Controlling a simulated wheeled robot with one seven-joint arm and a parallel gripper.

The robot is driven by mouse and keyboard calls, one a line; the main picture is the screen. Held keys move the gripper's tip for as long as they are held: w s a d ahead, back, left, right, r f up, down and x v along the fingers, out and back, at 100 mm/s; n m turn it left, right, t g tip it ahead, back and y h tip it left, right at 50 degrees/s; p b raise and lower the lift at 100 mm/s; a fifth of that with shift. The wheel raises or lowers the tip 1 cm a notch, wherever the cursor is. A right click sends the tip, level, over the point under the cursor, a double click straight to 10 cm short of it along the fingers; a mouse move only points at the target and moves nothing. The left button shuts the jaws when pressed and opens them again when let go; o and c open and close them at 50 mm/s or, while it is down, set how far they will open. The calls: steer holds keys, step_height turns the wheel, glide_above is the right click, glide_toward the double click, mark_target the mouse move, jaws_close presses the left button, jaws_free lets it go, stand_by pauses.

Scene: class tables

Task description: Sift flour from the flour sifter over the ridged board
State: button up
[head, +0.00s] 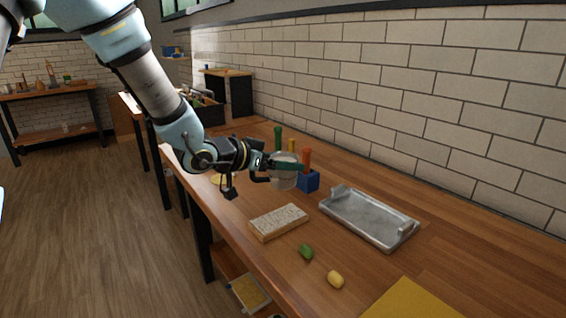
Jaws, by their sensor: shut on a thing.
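The flour sifter (284,181) is a small pale grey cup. My gripper (284,163) is shut on it near its top and holds it above the table. My fingers cover part of its rim, and its inside is hidden. A pale beige block with a rough, lined top, apparently the ridged board (278,222), lies flat on the wooden table, in front of the sifter and lower in the picture. The sifter is apart from it, towards the back of the table. No falling flour shows.
A blue block holder (308,181) with upright coloured pegs stands just behind the sifter. A grey metal tray (367,217) lies to the right. A green piece (306,251), a yellow piece (335,279) and a yellow sheet (410,300) lie in front. The right back of the table is clear.

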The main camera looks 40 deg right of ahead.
steer(key=shift+r+p, duration=1.35)
steer(key=shift+r, duration=0.3)
stand_by(0.4)
